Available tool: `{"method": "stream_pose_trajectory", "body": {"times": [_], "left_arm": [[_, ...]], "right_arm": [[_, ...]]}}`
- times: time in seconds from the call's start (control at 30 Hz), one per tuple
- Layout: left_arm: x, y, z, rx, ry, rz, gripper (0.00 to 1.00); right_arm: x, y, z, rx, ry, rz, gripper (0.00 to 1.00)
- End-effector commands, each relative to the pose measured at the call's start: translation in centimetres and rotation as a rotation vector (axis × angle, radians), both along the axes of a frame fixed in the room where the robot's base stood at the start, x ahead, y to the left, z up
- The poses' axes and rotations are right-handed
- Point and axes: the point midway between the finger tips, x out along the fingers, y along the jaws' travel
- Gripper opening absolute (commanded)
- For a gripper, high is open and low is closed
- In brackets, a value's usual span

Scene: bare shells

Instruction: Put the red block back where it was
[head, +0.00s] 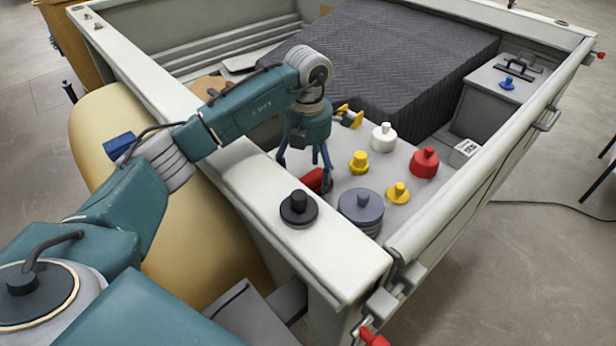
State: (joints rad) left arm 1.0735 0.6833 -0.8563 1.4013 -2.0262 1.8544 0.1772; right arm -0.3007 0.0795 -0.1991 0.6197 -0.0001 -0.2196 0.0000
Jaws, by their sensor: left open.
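A red block (315,180) lies on the light floor of the open bed, close behind the near wall. Part of it is hidden by my left gripper's fingers and by the wall's rim. My left gripper (304,170) points down at it with its fingers spread. One finger overlaps the block in the picture; I cannot tell whether they touch. A second red piece, a knobbed red weight (425,163), stands farther right. My right gripper is not in view.
A grey knobbed weight (361,208), yellow weights (398,193) and a white one (383,138) stand nearby. A black knob (298,208) sits on the near wall's rim (345,263). A dark padded block (400,50) fills the back. A grey box (490,105) stands right.

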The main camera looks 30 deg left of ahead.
Motion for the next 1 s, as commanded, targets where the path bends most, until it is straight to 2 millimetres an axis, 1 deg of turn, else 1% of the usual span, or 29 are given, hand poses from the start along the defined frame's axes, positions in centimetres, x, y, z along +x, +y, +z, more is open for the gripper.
{"method": "stream_pose_trajectory", "body": {"times": [0.03, 0.27, 0.3, 0.4, 0.47, 0.63, 1.0], "left_arm": [[0.1, 0.0, 0.8, 0.000, -0.005, -0.001, 0.79], [0.1, 0.0, 5.9, 0.001, -0.007, 0.000, 0.79], [0.1, 0.1, 6.9, 0.001, -0.006, 0.001, 0.79], [0.1, 0.1, 8.7, 0.001, -0.004, 0.001, 0.79], [0.1, 0.1, 9.5, 0.002, -0.004, 0.001, 0.79], [0.0, 0.1, 10.4, 0.001, -0.001, 0.002, 0.79], [0.0, 0.0, 10.5, 0.000, 0.000, 0.001, 0.79]], "right_arm": [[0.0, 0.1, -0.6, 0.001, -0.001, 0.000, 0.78], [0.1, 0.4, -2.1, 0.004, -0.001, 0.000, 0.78], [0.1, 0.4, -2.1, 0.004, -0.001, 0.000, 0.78], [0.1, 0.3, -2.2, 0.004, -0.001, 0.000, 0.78], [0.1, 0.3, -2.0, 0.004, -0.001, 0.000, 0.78], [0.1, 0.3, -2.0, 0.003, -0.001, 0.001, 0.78], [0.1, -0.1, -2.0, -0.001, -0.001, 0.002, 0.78]]}}
